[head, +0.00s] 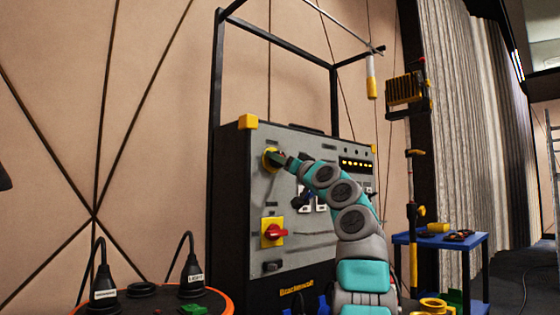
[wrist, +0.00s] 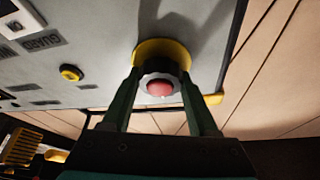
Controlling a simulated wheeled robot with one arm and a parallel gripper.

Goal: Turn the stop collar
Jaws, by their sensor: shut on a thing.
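The stop collar (wrist: 166,54) is a yellow ring at the upper part of the control panel (head: 325,210), around a red button (wrist: 159,88) with a grey rim. In the head view the yellow collar (head: 268,159) shows at the panel's upper left, partly hidden by my gripper (head: 283,160). In the wrist view the two dark green fingers of my gripper (wrist: 160,88) reach up on either side of the button and collar. They are shut on the collar; the exact contact is partly hidden behind the fingertips.
A red rotary switch (head: 273,232) on a yellow plate sits lower on the panel. A black frame (head: 218,70) rises above the cabinet. A blue table (head: 455,240) with tools stands at the right. Black plugs (head: 103,285) stand at the lower left.

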